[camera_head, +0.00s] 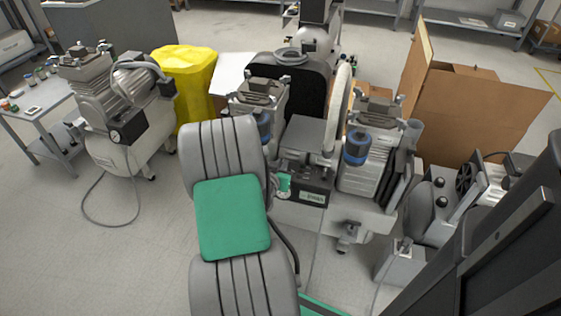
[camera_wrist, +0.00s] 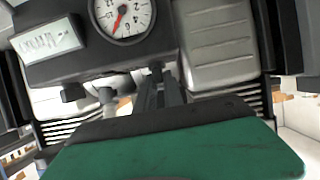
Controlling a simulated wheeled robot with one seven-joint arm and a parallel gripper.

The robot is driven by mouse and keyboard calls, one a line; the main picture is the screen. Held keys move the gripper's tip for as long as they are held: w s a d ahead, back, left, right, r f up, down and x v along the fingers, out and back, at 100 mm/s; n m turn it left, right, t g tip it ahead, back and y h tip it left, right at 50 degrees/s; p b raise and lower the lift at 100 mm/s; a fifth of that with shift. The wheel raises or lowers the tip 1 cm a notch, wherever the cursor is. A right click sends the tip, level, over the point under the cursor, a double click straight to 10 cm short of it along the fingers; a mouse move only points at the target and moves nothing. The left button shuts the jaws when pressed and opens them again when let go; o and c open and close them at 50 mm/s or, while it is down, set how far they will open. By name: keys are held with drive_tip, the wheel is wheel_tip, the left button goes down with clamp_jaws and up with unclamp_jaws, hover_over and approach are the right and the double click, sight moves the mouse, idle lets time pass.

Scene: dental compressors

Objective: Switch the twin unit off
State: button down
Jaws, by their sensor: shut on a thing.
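The twin unit (camera_head: 314,130) stands in the middle of the head view, with two finned pump heads and blue-banded filters. Its dark switch box (camera_head: 303,190) carries a pale label and faces me. In the wrist view the switch box (camera_wrist: 95,50) appears turned over, with a white gauge (camera_wrist: 122,14) with a red needle and the label. My gripper (camera_wrist: 163,90) reaches up to the box edge beside the gauge, its fingers close together on a small part there. The fingers and box hide that part, so its position cannot be told. In the head view my arm partly covers the gripper.
Another compressor (camera_head: 122,115) stands at the left, its hose on the floor, near a yellow-covered bin (camera_head: 185,82) and a small table (camera_head: 45,112). An open cardboard box (camera_head: 457,110) is behind right. More grey equipment (camera_head: 435,208) crowds the right. Floor at lower left is clear.

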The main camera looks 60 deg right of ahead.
idle(0.3)
drive_tip(key=c, duration=1.5)
unclamp_jaws()
drive_tip(key=shift+o, duration=0.2)
drive_tip(key=p+v, duration=0.1)
drive_tip(key=v, duration=0.6)
drive_tip(key=shift+a+r+p, duration=0.2)
drive_tip(key=shift+a+p, duration=0.1)
drive_tip(key=shift+a, duration=0.05)
drive_tip(key=shift+s, duration=0.1)
